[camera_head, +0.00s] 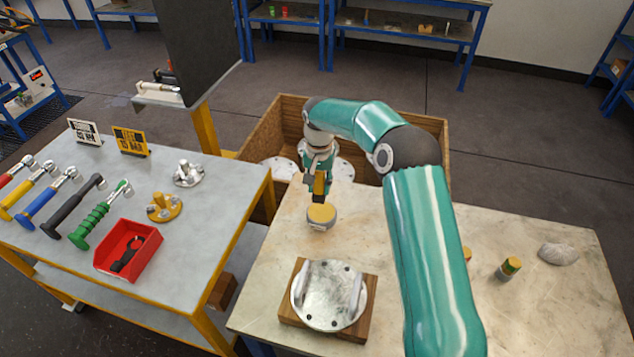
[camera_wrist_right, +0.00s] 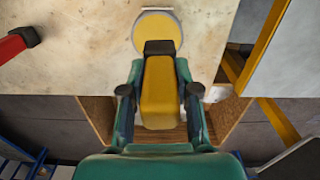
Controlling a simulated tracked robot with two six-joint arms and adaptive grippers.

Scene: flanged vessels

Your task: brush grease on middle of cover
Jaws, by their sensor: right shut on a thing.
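My right gripper (camera_head: 318,182) is shut on a brush with a yellow handle, which shows large in the right wrist view (camera_wrist_right: 160,92). The brush's dark end points down at a round tin with yellow content (camera_head: 321,214), also in the wrist view (camera_wrist_right: 157,28). I cannot tell whether the brush touches the yellow content. The cover (camera_head: 325,311), a round grey metal disc with bolt holes and two raised bars, lies on a wooden block (camera_head: 292,309) in front of the tin. The brush is well behind the cover. My left gripper is not in view.
A side table (camera_head: 120,208) at left bears several coloured torque wrenches, a red bin (camera_head: 128,250) and small flanges. A wooden crate (camera_head: 268,135) stands behind the worktable (camera_head: 560,310). Small tins (camera_head: 508,268) and a grey lump (camera_head: 558,254) lie at right.

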